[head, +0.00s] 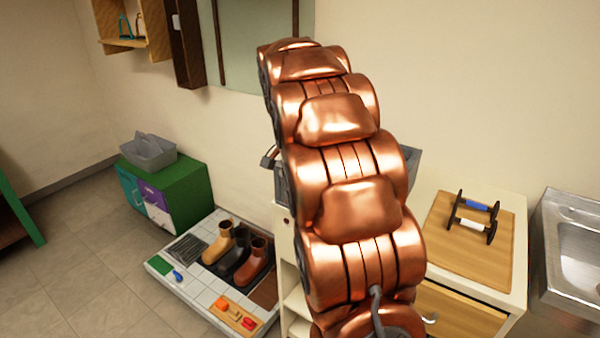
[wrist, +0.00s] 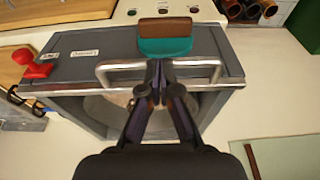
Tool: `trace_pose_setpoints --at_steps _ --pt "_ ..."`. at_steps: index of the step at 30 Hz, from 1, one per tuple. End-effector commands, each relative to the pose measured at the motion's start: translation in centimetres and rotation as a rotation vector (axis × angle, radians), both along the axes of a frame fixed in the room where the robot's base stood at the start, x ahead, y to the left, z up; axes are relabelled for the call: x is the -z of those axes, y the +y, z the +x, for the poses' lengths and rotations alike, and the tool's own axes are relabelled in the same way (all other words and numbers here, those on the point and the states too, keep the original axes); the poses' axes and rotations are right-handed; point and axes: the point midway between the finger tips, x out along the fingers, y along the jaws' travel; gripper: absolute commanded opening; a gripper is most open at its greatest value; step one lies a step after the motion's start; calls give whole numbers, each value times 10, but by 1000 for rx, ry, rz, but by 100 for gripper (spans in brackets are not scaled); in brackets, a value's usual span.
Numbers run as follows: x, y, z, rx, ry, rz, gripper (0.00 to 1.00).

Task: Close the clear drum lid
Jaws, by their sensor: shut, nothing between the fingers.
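In the wrist view a grey machine (wrist: 110,60) has a silver-edged frame along one side, with a pale round drum shape (wrist: 100,106) partly visible inside it. The frame appears to be the edge of the clear lid; how far the lid stands open I cannot tell. A silver bar handle (wrist: 118,66) runs across this edge. My gripper (wrist: 160,78) is shut and empty, its fingertips overlapping the middle of the handle. Whether they touch it I cannot tell. In the head view my copper arm hides most of the machine; a grey part (head: 412,162) shows beside it.
In the head view a wooden-topped cabinet (head: 455,262) and a metal sink (head: 575,250) stand right. Shoes (head: 240,255) sit on a low tiled platform at left.

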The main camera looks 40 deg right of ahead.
Motion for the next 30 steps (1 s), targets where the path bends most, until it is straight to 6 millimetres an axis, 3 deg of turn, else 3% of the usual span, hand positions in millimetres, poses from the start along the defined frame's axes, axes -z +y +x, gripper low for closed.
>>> trace_pose_setpoints --at_steps 1,4,11,18,30 --pt "11 3 -3 2 22 16 0" --pt "12 3 -4 2 25 18 0" --pt "6 5 -4 1 26 20 0" --pt "-39 11 -2 -4 7 5 0" --pt "-90 19 -4 -5 -2 0 0"
